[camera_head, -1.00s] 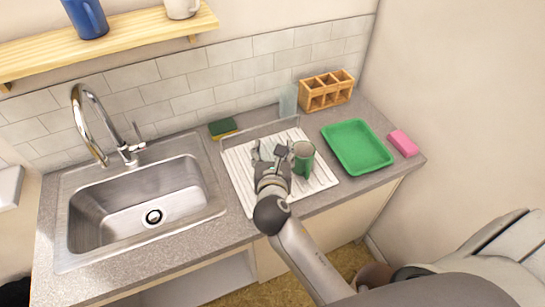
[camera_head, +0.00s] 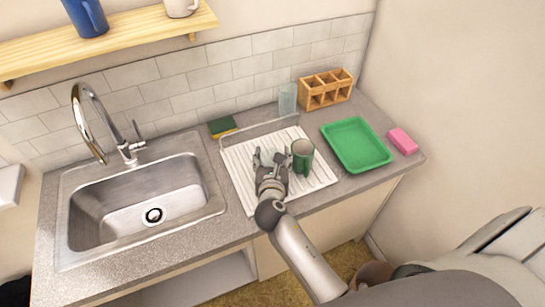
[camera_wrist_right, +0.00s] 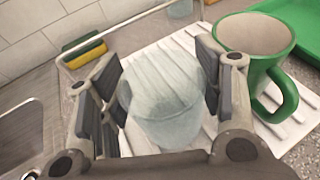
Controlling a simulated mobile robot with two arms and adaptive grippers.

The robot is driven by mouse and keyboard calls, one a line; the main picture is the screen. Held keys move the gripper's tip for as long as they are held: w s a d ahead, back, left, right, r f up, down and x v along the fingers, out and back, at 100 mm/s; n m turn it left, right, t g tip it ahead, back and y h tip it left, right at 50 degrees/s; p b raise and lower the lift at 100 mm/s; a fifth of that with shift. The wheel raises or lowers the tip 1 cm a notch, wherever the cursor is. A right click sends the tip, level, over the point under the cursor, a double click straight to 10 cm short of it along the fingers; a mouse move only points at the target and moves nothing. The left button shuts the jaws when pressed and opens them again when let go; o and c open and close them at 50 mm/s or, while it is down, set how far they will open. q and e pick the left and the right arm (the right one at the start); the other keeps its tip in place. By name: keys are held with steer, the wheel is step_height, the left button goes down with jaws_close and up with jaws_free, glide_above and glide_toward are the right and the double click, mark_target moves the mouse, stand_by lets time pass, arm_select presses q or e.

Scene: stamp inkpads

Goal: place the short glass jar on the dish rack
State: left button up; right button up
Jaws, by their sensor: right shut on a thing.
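The short glass jar (camera_wrist_right: 160,100) is clear and pale, and sits between the two fingers of my right gripper (camera_wrist_right: 165,85) in the right wrist view. The gripper is shut on it. In the head view my right gripper (camera_head: 271,168) is over the dish rack, with the jar (camera_head: 267,156) faintly visible between its fingers. The white slatted dish rack (camera_head: 237,172) lies on the counter right of the sink. The jar is upright or nearly so, low over the slats; I cannot tell whether its base touches them. My left gripper is out of view.
A green mug (camera_head: 302,158) stands on the rack close to the right of my gripper. A green tray (camera_head: 384,160), pink sponge (camera_head: 402,141), wooden caddy (camera_head: 327,90), another glass (camera_head: 288,98), yellow-green sponge (camera_head: 222,126) and steel sink (camera_head: 105,215) surround the rack.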

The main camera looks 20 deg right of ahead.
steer(key=o, duration=0.8)
steer(key=shift+o, duration=0.2)
steer(key=shift+s+r, duration=0.1)
steer(key=b+v, duration=0.1)
steer(key=v, duration=1.1)
